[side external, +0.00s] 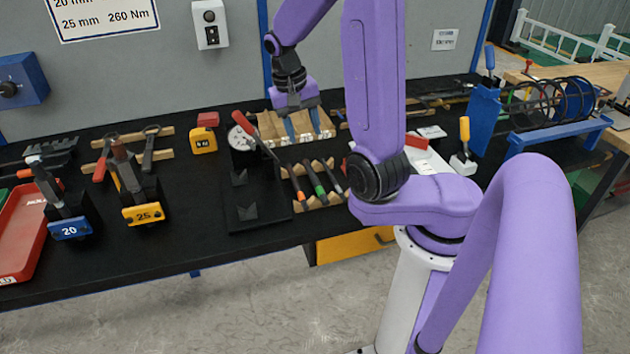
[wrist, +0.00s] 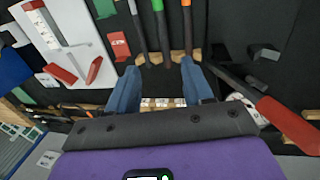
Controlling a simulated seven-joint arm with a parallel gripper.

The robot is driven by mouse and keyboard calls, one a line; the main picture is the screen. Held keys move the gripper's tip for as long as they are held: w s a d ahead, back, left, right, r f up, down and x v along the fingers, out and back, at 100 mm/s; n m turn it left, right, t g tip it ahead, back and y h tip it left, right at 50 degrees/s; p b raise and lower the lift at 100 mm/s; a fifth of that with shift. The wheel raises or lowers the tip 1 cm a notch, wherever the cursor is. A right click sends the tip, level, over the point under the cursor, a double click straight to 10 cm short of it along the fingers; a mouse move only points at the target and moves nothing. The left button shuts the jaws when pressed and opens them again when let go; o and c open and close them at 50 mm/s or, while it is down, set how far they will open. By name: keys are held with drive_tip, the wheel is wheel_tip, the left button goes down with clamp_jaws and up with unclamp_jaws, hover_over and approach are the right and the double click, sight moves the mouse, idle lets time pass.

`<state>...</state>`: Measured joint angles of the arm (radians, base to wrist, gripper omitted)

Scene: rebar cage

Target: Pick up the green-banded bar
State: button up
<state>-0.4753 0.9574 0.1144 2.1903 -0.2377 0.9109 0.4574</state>
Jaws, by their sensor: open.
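The green-banded bar (side external: 319,186) is a dark rod with a green section, lying between two other bars on wooden notched supports (side external: 322,167) on the black bench. In the wrist view its green band (wrist: 157,5) is at the top edge, and its dark shaft runs down to a wooden support (wrist: 165,58). The rest of it is cut off there. My gripper (side external: 301,124) is open and empty, with blue fingers, behind the bars and above the light wooden block. In the wrist view the fingers (wrist: 160,82) point up the picture toward the bar ends, apart from them.
An orange-banded bar (side external: 298,185) lies close on the left and another dark bar (side external: 335,179) close on the right. A red-handled tool (side external: 243,123) beside a round gauge slants near the bars' left. A white tray with red parts (side external: 427,157) stands to the right.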

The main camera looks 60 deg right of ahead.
hover_over(313, 176)
drive_tip(key=f, duration=0.7)
drive_tip(key=shift+w+f, duration=0.25)
drive_tip(key=shift+w, duration=0.15)
drive_tip(key=shift+s+f, duration=0.15)
drive_tip(key=shift+f, duration=1.15)
drive_tip(key=shift+s+f, duration=0.15)
drive_tip(key=shift+f, duration=1.1)
clamp_jaws()
